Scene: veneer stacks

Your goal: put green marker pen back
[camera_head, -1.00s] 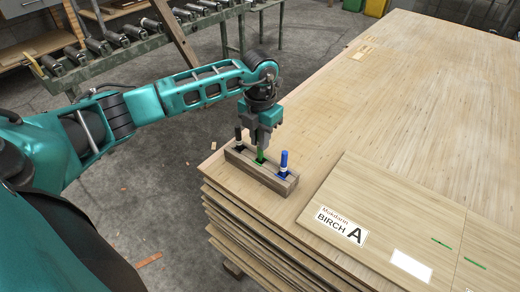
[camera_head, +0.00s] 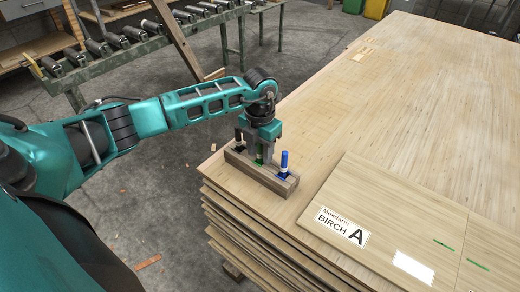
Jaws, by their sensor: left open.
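The green marker pen (camera_head: 259,160) stands upright in the middle slot of a wooden pen holder (camera_head: 270,182) on the near left corner of the veneer stack. A black marker (camera_head: 239,137) stands to its left and a blue marker (camera_head: 284,162) to its right, in the same holder. My left gripper (camera_head: 260,157) is open, pointing down just over the holder, with its fingers about the green pen. The fingers hide the pen's upper part. Whether they touch it cannot be told. My right gripper is not in view.
The veneer stack (camera_head: 400,100) fills the right side, its top mostly bare. A panel labelled BIRCH A (camera_head: 390,205) with a white card (camera_head: 412,267) and green marks lies on it. A roller conveyor (camera_head: 130,45) stands at the back left.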

